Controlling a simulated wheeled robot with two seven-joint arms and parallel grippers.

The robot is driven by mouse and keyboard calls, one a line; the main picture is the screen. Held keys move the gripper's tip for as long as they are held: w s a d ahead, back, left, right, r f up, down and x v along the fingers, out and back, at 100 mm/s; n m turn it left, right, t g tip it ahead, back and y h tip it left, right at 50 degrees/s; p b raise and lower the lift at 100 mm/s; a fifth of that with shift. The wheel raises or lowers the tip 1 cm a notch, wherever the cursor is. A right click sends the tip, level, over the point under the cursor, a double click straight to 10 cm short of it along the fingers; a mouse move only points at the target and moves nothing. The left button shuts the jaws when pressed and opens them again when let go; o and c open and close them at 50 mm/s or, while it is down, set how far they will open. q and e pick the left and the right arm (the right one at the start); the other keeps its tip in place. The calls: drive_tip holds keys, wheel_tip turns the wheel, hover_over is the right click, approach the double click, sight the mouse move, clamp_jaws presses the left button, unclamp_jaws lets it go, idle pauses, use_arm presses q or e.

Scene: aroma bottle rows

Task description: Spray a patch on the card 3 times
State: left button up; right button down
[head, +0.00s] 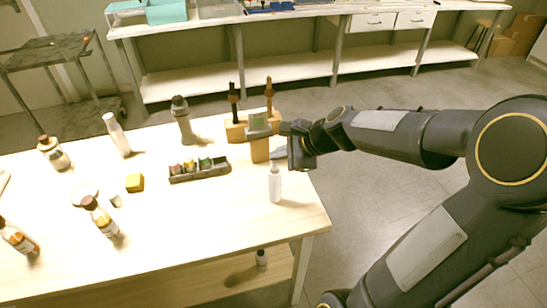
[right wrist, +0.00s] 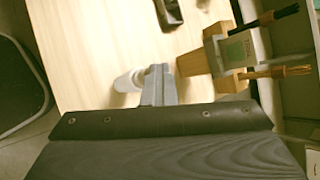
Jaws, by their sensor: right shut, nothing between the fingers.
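A small white bottle (head: 275,185) stands upright near the right end of the table; it also shows, partly hidden, in the right wrist view (right wrist: 126,83). My right gripper (head: 278,155) is just behind the bottle's top in the head view, its fingers shut and empty. In the right wrist view its closed fingers (right wrist: 158,85) are beside the bottle; I cannot tell whether they touch it. A grey-framed card with a green patch (head: 258,121) is at the wooden stand, behind the gripper; it also shows in the right wrist view (right wrist: 237,51). My left gripper is out of view.
A dark tray (head: 200,177) of small coloured items, a grey bottle (head: 183,122), a white bottle (head: 116,136), a yellow block (head: 134,183) and amber bottles (head: 101,219) stand leftward. The table's front right is clear.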

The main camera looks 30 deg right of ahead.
sight(279, 168)
wheel_tip(279, 168, up, 6)
drive_tip(key=p, duration=0.5)
drive_tip(key=shift+f, duration=0.1)
idle(0.5)
drive_tip(key=s+a+n+g, duration=0.1)
drive_tip(key=s+a+n, duration=0.3)
drive_tip(key=s+n, duration=0.6)
drive_tip(key=s+a+n+g, duration=0.1)
drive_tip(key=s+a+n, duration=0.3)
drive_tip(key=s+n, duration=0.5)
drive_tip(key=shift+s+n+g+h, duration=0.3)
drive_tip(key=shift+s+n, duration=0.1)
drive_tip(key=shift+s, duration=0.65)
